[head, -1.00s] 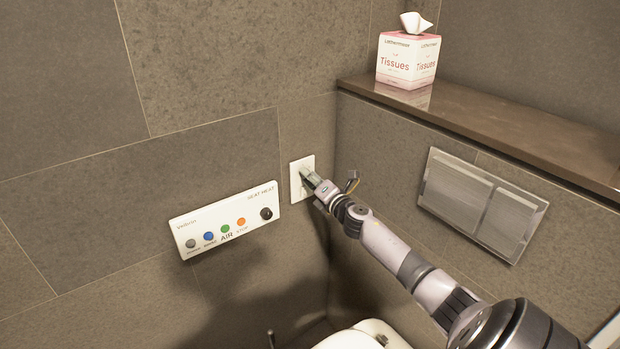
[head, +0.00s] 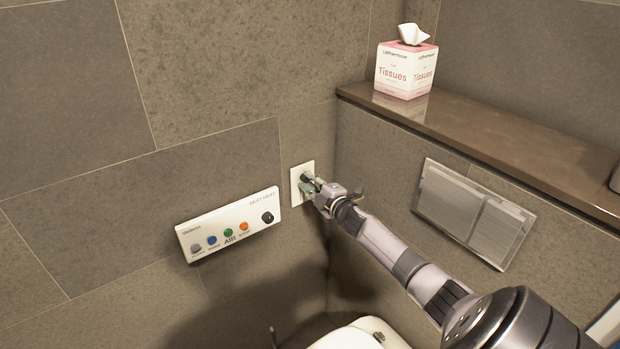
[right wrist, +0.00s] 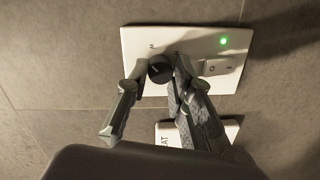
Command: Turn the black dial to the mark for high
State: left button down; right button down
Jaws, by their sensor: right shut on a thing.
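The black dial (right wrist: 160,69) sits on a white wall plate (right wrist: 136,38), seen in the right wrist view. In the head view the plate (head: 296,176) is on the wall near the corner. My right gripper (right wrist: 159,78) has one finger on each side of the dial and is shut on it. In the head view my right gripper (head: 311,187) covers most of the plate. A small dark mark shows on the plate above the dial; I cannot read it. Where the dial points is not clear. My left gripper is not in view.
The plate also bears a lit green lamp (right wrist: 223,41) and a rocker switch (right wrist: 216,67). A white control panel (head: 215,222) with coloured buttons and a black knob is left of the plate. A tissue box (head: 404,72) stands on the brown ledge (head: 470,120); below is a metal flush plate (head: 475,212).

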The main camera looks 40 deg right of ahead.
jog(key=m+y+p, duration=0.1)
jog(key=m+p, duration=0.2)
jog(key=m, duration=0.5)
jog(key=shift+d+m, duration=0.15)
jog(key=shift+m, duration=0.15)
jog(key=m, duration=0.4)
jog(key=shift+f+y, duration=0.15)
jog(key=shift+y, duration=0.25)
jog(key=m+b, duration=0.1)
jog(key=m, duration=0.3)
jog(key=shift+m, duration=0.3)
jog(key=c, duration=1.4)
grip_release()
